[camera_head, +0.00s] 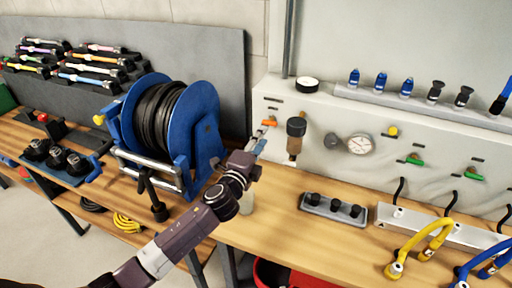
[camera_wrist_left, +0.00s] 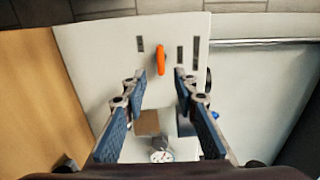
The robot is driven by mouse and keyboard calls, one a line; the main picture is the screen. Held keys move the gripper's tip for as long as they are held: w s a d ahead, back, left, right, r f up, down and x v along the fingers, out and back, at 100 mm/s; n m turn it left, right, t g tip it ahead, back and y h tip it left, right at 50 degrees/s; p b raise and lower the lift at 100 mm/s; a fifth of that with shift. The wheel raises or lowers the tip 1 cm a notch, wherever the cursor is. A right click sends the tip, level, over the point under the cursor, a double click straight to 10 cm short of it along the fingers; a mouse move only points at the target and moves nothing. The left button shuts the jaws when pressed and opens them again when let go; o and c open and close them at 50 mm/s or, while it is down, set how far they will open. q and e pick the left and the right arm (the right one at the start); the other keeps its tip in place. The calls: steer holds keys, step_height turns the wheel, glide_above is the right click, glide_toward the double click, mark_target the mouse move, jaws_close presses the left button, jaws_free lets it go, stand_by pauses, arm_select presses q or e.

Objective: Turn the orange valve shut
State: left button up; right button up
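The orange valve (camera_head: 270,123) is a small lever on the pale wall panel, just left of a brown filter bowl (camera_head: 295,136). In the left wrist view the orange handle (camera_wrist_left: 161,58) appears upright in the picture, near the middle. My left gripper (camera_head: 260,143) is in front of the panel, just short of the valve. In the left wrist view its blue-padded fingers (camera_wrist_left: 160,78) are apart with nothing between them, and the handle lies beyond the tips. My right gripper is not in view.
A blue hose reel (camera_head: 205,125) stands on the wooden bench (camera_head: 285,185) left of my arm. A round gauge (camera_head: 360,144) and green-handled valves (camera_head: 415,160) sit right along the panel. A grey block with black knobs (camera_head: 333,207) lies on the bench.

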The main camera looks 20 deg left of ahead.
arm_select(q)
steer(key=shift+s, duration=2.3)
